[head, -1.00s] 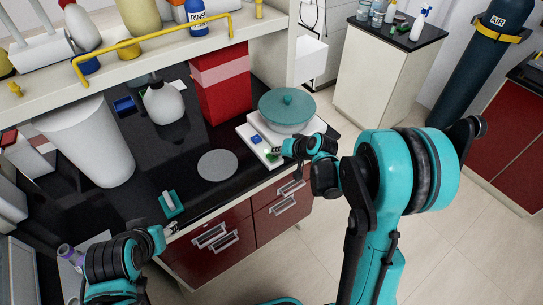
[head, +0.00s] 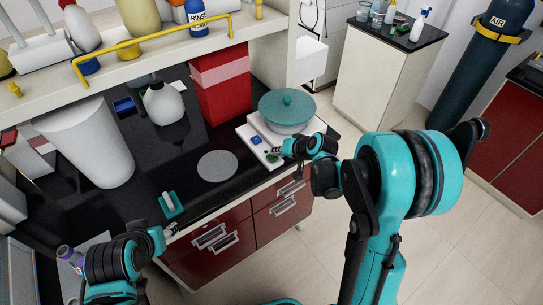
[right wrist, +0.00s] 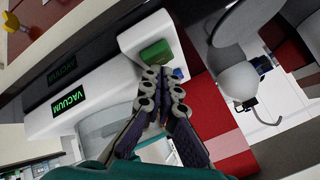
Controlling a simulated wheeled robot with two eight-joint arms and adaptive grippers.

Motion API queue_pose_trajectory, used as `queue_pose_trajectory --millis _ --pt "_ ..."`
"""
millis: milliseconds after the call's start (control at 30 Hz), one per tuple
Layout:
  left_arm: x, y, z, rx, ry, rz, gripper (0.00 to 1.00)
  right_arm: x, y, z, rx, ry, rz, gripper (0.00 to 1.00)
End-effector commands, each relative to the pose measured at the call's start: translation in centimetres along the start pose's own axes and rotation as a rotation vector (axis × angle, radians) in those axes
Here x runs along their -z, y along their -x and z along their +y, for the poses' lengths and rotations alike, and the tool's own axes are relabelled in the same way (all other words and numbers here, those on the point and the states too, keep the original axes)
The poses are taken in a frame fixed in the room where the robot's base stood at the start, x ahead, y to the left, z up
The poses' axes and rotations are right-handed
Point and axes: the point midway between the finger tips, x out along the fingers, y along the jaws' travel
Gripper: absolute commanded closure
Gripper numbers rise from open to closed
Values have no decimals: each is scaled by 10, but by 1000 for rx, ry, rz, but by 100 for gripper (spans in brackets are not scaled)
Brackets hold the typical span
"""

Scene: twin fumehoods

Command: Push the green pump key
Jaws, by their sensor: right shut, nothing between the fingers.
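The vacuum pump (head: 250,131) is a white box with a teal-lidded round vessel on top, at the right end of the black bench. In the right wrist view its green key (right wrist: 157,53) is a raised block on the white housing (right wrist: 90,92), beside lit green VACUUM lettering. A blue key (right wrist: 178,73) shows partly behind my fingers. My right gripper (right wrist: 163,85) is shut and empty, its tips close to the green key; contact cannot be told. In the head view my right gripper (head: 277,156) is at the pump's front edge. My left gripper (head: 171,230) is by the bench's front edge, small and unclear.
A grey disc (head: 217,165) lies on the bench left of the pump. A red bin (head: 222,90) stands behind, a white jug (head: 163,103) further left. A teal block (head: 171,206) lies near the front edge. A yellow rail (head: 150,47) runs along the shelf.

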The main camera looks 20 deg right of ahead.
Motion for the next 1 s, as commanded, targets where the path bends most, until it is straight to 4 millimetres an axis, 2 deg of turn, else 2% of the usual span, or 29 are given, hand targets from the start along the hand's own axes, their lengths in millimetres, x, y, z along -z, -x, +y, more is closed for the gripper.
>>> queue_pose_trajectory --millis 633,1000 --pt "25 34 0 0 0 0 54 30 41 -30 0 0 0 100" --pt "25 34 0 0 0 0 54 30 42 -30 0 0 0 100"
